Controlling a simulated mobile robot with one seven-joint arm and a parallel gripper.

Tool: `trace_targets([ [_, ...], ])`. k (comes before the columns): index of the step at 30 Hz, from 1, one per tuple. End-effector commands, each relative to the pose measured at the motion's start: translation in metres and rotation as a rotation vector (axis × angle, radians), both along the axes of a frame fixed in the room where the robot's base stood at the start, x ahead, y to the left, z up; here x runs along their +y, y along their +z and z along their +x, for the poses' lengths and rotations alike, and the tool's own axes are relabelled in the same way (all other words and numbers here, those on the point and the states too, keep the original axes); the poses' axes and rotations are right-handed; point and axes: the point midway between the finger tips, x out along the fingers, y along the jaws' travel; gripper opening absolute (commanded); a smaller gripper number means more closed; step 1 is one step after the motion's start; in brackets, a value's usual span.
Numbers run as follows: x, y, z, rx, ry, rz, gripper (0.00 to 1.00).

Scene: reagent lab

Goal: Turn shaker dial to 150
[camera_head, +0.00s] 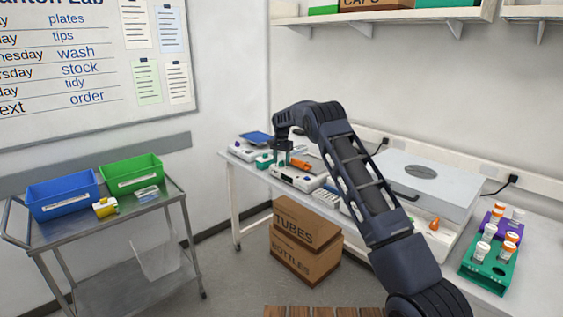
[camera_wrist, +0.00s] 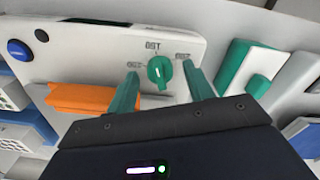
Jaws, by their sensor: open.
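The shaker (camera_head: 291,180) is a pale device on the bench, partly hidden behind my arm in the head view. Its front panel (camera_wrist: 85,55) fills the upper left of the wrist view. The round green dial (camera_wrist: 159,70) has a pale mark on its face. The 150 label (camera_wrist: 152,46) appears upside down just above the dial, with small labels on either side. I cannot tell exactly where the dial points. My gripper (camera_wrist: 160,72) is open, with one green finger on each side of the dial; contact is not clear. My gripper also shows in the head view (camera_head: 281,156).
An orange part (camera_wrist: 85,97) lies beside the left finger, and a blue button (camera_wrist: 19,50) sits on the panel. A green-and-white object (camera_wrist: 245,68) stands close to the right finger. A large grey-lidded machine (camera_head: 425,180) and tube racks (camera_head: 489,262) occupy the bench to the right.

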Motion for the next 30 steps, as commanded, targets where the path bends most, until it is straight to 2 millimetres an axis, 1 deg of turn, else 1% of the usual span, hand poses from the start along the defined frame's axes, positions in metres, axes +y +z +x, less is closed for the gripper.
trace_targets([
  [5,0.000,0.025,0.001,-0.004,0.000,0.001,0.52],
  [12,0.000,0.069,0.001,-0.003,-0.001,0.001,0.52],
  [18,0.000,0.094,0.001,-0.002,0.000,0.001,0.52],
  [23,0.000,0.103,0.000,0.000,0.000,0.001,0.52],
  [30,0.000,0.104,0.000,0.000,0.000,0.001,0.52],
])
